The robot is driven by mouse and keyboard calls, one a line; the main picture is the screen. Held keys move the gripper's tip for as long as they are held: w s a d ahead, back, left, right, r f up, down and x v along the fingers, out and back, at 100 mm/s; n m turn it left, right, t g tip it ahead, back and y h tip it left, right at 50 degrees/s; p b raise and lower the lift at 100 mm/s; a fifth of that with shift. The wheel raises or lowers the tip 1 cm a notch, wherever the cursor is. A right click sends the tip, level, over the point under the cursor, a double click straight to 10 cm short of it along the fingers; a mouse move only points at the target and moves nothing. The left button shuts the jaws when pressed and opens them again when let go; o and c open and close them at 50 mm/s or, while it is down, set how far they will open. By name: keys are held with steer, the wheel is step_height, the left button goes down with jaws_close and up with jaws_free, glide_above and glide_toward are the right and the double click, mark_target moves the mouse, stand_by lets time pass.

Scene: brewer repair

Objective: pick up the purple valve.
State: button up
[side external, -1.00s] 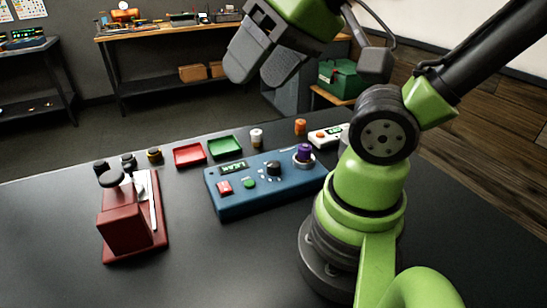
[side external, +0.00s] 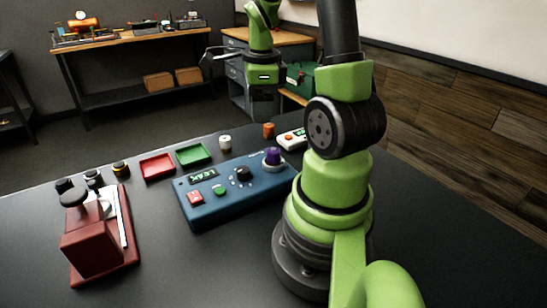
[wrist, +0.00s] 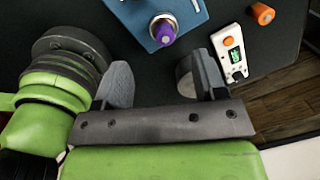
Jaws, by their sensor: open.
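The purple valve (side external: 273,156) sits upright on a silver collar at the right end of the blue brewer unit (side external: 225,207). In the wrist view the purple valve (wrist: 164,32) shows from above, near the top middle. My gripper (side external: 265,108) hangs above the far side of the table, beyond the valve in the picture. In the wrist view my gripper (wrist: 163,76) is open, with nothing between its two grey fingers. The valve lies ahead of the fingertips, apart from them.
The white meter (wrist: 230,53) and an orange cap (wrist: 262,14) lie near the valve. A red tray (side external: 157,167), a green tray (side external: 194,153) and a white-capped part (side external: 225,142) stand behind the unit. A red stand (side external: 95,240) is at the left. The front table is clear.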

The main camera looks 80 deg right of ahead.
steer(key=s+d+f+m, duration=0.2)
steer(key=m, duration=0.1)
steer(key=shift+f+g+y, duration=0.3)
steer(key=shift+f+g, duration=0.05)
steer(key=shift+g, duration=0.05)
steer(key=m, duration=0.1)
glide_above(273, 150)
step_height(273, 150, down, 4)
steer(key=shift+d+f, duration=0.1)
steer(key=shift+f, duration=3)
steer(key=c, duration=1.2)
steer(key=shift+o, duration=0.2)
steer(key=shift+r, duration=0.1)
